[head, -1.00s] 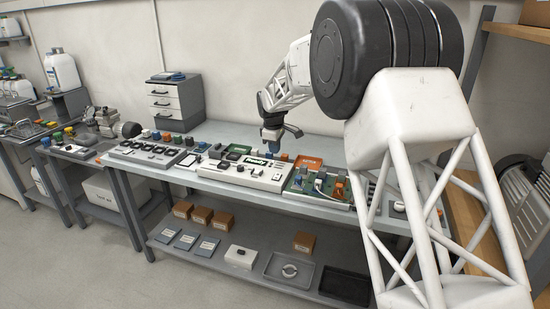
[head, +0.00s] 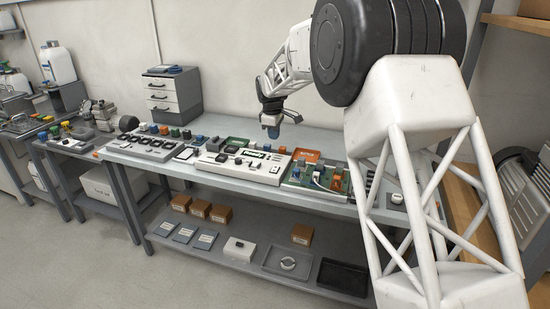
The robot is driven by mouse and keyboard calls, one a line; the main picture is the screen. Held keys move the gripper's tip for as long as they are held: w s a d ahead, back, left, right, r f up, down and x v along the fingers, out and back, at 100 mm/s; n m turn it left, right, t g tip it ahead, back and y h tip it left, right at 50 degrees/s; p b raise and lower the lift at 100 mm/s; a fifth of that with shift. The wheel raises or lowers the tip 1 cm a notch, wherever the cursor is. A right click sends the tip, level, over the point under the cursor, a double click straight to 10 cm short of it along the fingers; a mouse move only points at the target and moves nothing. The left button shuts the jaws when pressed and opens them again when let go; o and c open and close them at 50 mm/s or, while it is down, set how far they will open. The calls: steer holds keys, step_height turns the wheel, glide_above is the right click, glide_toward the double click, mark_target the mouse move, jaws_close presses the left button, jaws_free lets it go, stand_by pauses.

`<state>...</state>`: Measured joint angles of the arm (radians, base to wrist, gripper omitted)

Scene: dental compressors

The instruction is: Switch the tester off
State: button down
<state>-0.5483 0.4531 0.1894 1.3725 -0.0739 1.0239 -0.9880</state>
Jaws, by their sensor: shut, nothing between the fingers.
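The tester seems to be the white, low box (head: 238,168) with a small dark display, in the middle of the bench in the head view. Its switches and knobs are too small to tell their positions. My gripper (head: 272,132) is shut, with bluish tips pointing down. It hangs in the picture just above the back right part of the white box, apparently apart from it. The exact height above the bench is hard to judge. I see nothing held in it.
A green board with orange and blue parts (head: 318,178) lies right of the box, and a grey panel with dark switches (head: 140,146) lies left. Drawers (head: 172,95) stand behind. The lower shelf (head: 215,252) holds boxes and trays. The air above the bench is mostly free.

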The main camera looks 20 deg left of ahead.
mark_target(275, 169)
steer(key=shift+w+f, duration=0.1)
steer(key=shift+w, duration=0.05)
stand_by(0.3)
steer(key=f, duration=0.4)
steer(key=w+f, duration=0.1)
steer(key=f, duration=0.8)
steer(key=shift+w+f, duration=0.3)
steer(key=shift+f, duration=0.05)
steer(key=shift+w+d+f, duration=0.1)
steer(key=shift+f, duration=0.2)
steer(key=shift+s+r, duration=0.1)
steer(key=shift+s, duration=0.7)
steer(key=shift+r, duration=0.2)
step_height(275, 169, up, 14)
steer(key=s, duration=0.1)
steer(key=shift+s+f, duration=0.15)
steer(key=shift+s, duration=0.2)
stand_by(0.4)
